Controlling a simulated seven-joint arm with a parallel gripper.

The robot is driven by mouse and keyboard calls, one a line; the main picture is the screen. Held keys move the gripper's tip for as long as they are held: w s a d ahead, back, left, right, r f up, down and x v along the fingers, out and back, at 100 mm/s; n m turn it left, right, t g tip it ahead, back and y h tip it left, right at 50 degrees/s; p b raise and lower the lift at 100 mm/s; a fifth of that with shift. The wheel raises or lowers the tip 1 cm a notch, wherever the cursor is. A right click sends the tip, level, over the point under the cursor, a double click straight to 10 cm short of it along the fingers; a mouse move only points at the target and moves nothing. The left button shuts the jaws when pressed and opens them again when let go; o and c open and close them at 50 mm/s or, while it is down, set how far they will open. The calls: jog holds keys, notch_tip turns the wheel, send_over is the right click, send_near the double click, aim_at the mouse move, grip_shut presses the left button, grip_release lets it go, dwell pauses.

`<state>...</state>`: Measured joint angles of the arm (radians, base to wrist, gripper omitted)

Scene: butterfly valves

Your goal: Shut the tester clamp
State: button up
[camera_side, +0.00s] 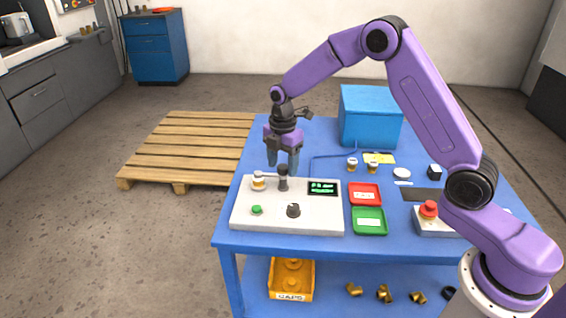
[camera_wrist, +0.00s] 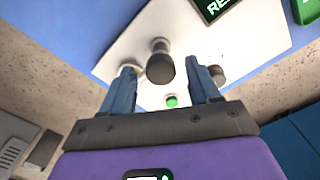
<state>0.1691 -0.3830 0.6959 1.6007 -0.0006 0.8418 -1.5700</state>
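The tester (camera_side: 318,216) is a pale grey box on the blue table. Its clamp handle (camera_side: 283,181) is a dark upright knob, with a bar reaching left toward a small white and brass valve (camera_side: 258,181). My gripper (camera_side: 282,163) is open and empty, pointing down just above the handle. In the wrist view the dark handle (camera_wrist: 160,68) lies between and beyond the fingertips of my gripper (camera_wrist: 163,75). The left finger partly covers the valve. I cannot tell whether the clamp bar presses on the valve.
The tester carries a lit green display (camera_side: 322,188), a green button (camera_side: 257,210) and a black knob (camera_side: 293,210). A red tray (camera_side: 364,186) and a green tray (camera_side: 357,229) sit right of it. A blue box (camera_side: 370,122) stands behind; a red stop button (camera_side: 429,209) is farther right.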

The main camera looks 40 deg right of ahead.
aim_at(283, 167)
notch_tip(283, 167, up, 17)
jog(key=shift+r, duration=0.2)
dwell(0.6)
jog(key=shift+s, duration=0.1)
jog(key=s+a+f+m, duration=0.1)
jog(key=s+a+m, duration=0.15)
jog(key=s, duration=0.65)
jog(key=s+a+f+m, duration=0.1)
jog(key=s+a, duration=0.2)
jog(key=s, duration=0.7)
jog(key=s+d+f+m, duration=0.2)
jog(key=s+d, duration=0.1)
jog(key=s, duration=0.6)
jog(key=s+d+f+m, duration=0.2)
jog(key=s+d+f, duration=0.1)
jog(key=s, duration=0.7)
jog(key=shift+s+d+f, duration=0.15)
jog(key=shift+s+d, duration=0.05)
jog(key=shift+d, duration=0.3)
jog(key=shift+c, duration=0.2)
